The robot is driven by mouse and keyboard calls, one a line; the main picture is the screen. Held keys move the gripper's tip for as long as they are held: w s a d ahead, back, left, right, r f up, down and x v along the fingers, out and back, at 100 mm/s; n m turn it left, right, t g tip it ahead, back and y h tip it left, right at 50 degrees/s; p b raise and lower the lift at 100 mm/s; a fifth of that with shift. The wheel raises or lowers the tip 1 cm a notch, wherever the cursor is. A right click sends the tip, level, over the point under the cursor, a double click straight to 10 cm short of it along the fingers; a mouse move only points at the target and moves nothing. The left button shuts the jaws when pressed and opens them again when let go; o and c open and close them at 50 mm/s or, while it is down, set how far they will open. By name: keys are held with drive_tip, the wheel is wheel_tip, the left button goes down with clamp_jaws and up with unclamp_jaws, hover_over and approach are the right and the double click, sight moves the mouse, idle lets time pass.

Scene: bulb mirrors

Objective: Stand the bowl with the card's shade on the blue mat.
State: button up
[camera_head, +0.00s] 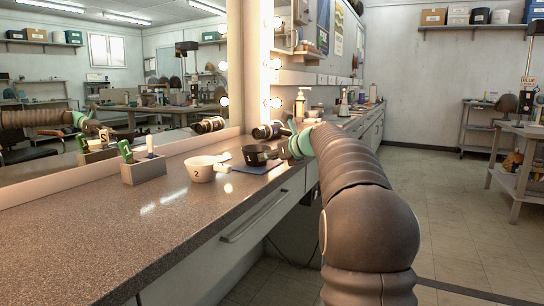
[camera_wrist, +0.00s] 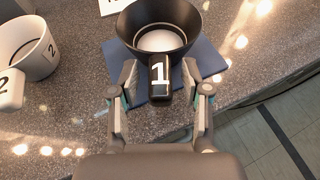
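A black bowl (camera_wrist: 158,30) with a pale inside and a handle (camera_wrist: 160,80) marked 1 stands upright, apparently on the blue mat (camera_wrist: 206,62). The bowl (camera_head: 254,155) and mat (camera_head: 262,169) also show in the head view. My gripper (camera_wrist: 160,68) is open, its fingers on either side of the handle with a small gap each side. A white bowl (camera_wrist: 28,48) marked 2 stands off the mat to the left; it also shows in the head view (camera_head: 200,172). A white card (camera_wrist: 114,5) is cut off at the top of the wrist view; its shade cannot be read.
A mirror (camera_head: 120,75) runs along the back of the counter (camera_head: 110,235). The near counter is clear. The counter's front edge lies close to the mat's right side.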

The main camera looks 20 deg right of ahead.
drive_tip(key=shift+r, duration=0.2)
drive_tip(key=v, duration=1.2)
drive_tip(key=shift+w, duration=0.1)
drive_tip(key=s+a+f+n+g, duration=0.3)
drive_tip(key=s+a+f+n, duration=0.3)
drive_tip(key=s+a+n, duration=0.3)
drive_tip(key=s+a+f+n+g, duration=0.2)
drive_tip(key=s+a+f+n, duration=0.4)
drive_tip(key=a, duration=0.5)
drive_tip(key=s+a+f+n+g+h, duration=0.1)
drive_tip(key=s+a+f+n, duration=0.1)
drive_tip(key=s+f+n, duration=0.5)
drive_tip(key=s+a+f+n+g+h, duration=0.1)
drive_tip(key=s+a+f+n+h, duration=0.1)
drive_tip(key=s+f+n, duration=0.5)
drive_tip(key=s+n, duration=0.4)
drive_tip(key=s, duration=0.1)
drive_tip(key=shift+a+g+h, duration=0.3)
drive_tip(key=shift+a, duration=0.1)
